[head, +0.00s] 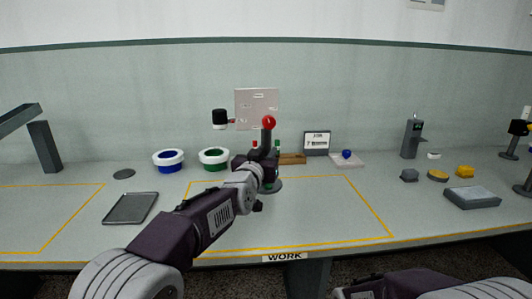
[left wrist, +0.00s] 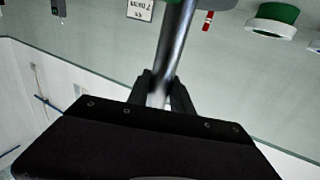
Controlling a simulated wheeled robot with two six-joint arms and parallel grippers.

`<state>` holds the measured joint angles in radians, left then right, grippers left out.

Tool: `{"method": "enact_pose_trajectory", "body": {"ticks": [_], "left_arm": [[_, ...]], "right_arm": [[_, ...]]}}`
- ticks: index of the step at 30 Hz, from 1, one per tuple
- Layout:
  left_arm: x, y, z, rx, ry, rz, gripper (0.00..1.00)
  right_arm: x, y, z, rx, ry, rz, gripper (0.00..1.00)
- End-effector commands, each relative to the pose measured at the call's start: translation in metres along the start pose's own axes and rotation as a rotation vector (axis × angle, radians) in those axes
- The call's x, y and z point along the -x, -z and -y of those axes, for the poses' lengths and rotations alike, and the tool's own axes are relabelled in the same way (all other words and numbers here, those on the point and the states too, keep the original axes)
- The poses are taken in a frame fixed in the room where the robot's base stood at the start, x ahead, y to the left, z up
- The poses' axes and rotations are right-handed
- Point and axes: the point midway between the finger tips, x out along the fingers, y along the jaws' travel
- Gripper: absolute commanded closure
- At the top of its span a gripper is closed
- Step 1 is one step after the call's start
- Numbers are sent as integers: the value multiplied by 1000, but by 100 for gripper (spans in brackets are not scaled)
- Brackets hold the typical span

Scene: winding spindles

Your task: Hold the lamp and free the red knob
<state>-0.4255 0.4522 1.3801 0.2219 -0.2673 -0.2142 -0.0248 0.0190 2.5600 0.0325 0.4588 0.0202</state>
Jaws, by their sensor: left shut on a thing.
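The lamp stands at the middle of the table, with its dark round base (head: 272,186) partly hidden behind my left arm. The red knob (head: 268,122) sits at the top of its upright post. A black lamp head (head: 220,117) with a white lower part shows left of the knob; its link to the post is hard to make out. My left gripper (head: 265,158) is shut on the post below the red knob. In the left wrist view the shiny grey post (left wrist: 175,45) runs between the fingers (left wrist: 161,92). My right gripper is out of view.
Blue (head: 168,159) and green (head: 214,158) rimmed bowls stand left of the lamp. A dark tray (head: 130,208) lies front left. A grey block (head: 471,197), yellow piece (head: 465,171) and second lamp (head: 517,135) are at the right. The marked area's right part is clear.

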Motion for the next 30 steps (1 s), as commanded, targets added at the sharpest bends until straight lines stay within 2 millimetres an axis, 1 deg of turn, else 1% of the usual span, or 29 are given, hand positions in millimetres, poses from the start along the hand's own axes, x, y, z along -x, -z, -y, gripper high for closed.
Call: {"method": "enact_pose_trajectory", "body": {"ticks": [1,22,25,30], "left_arm": [[0,-7,0,0,0,-5,100],[0,-72,0,-1,0,-5,100],[0,-78,0,-1,0,-5,100],[0,-76,0,0,0,-6,100]], "right_arm": [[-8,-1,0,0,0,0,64],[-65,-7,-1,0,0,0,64],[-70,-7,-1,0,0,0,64],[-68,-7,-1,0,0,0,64]]}}
